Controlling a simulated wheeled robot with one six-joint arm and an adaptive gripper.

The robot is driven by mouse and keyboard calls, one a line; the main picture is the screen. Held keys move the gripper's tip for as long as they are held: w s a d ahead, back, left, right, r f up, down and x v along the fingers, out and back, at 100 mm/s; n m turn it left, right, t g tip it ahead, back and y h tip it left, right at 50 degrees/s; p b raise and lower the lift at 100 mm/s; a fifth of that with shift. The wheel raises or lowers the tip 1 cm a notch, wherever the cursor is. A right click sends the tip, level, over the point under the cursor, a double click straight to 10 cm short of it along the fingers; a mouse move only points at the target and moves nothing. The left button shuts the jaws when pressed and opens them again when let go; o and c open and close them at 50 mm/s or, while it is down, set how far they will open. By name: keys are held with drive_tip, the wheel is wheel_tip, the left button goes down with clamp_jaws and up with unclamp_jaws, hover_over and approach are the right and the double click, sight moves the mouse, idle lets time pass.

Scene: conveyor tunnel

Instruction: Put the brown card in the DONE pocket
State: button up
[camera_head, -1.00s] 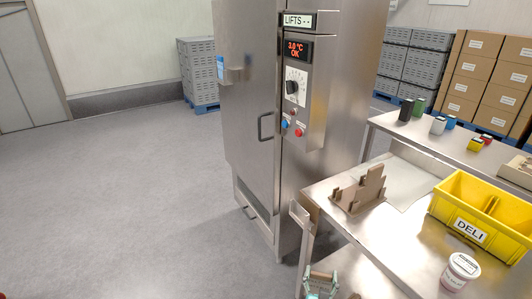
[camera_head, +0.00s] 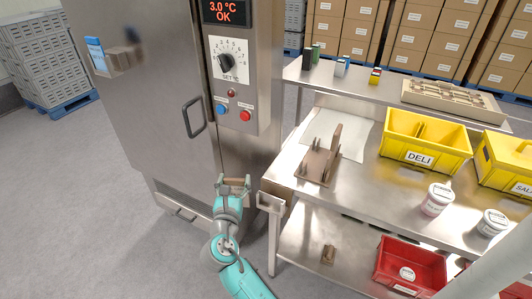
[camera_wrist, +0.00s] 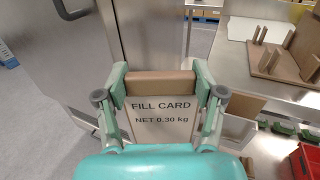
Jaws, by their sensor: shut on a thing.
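My gripper (camera_head: 234,184) is shut on a brown card (camera_wrist: 160,83), whose face reads "FILL CARD NET 0.30 kg" in the wrist view. The card is held between both fingertips, clear of the bench, in front of the steel cabinet. A small metal pocket (camera_head: 271,203) is fixed at the left end of the bench, just right of my gripper. Another small holder (camera_head: 122,58) sits on the cabinet door beside a blue label (camera_head: 96,52). I cannot read the word DONE on either one.
The steel cabinet (camera_head: 165,110) has a handle (camera_head: 194,118) and a control panel. The bench (camera_head: 345,185) bears a brown stand (camera_head: 320,165), yellow crates (camera_head: 425,140) and white tubs (camera_head: 437,198). A red crate (camera_head: 410,268) and a small brown piece (camera_head: 328,254) are on the lower shelf.

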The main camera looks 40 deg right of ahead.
drive_tip(key=s+d+r+m+g+h, duration=0.4)
drive_tip(key=s+d+r+m+g, duration=0.15)
drive_tip(key=d+r, duration=0.3)
wheel_tip(320, 180, down, 6)
drive_tip(key=d, duration=0.1)
drive_tip(key=shift+n+g, duration=0.35)
drive_tip(key=shift+f, duration=0.2)
idle(0.4)
wheel_tip(320, 180, down, 8)
drive_tip(key=shift+r, duration=0.15)
idle(1.0)
drive_tip(key=o, duration=1.8)
drive_tip(key=shift+o, duration=0.2)
drive_tip(key=v, duration=1.2)
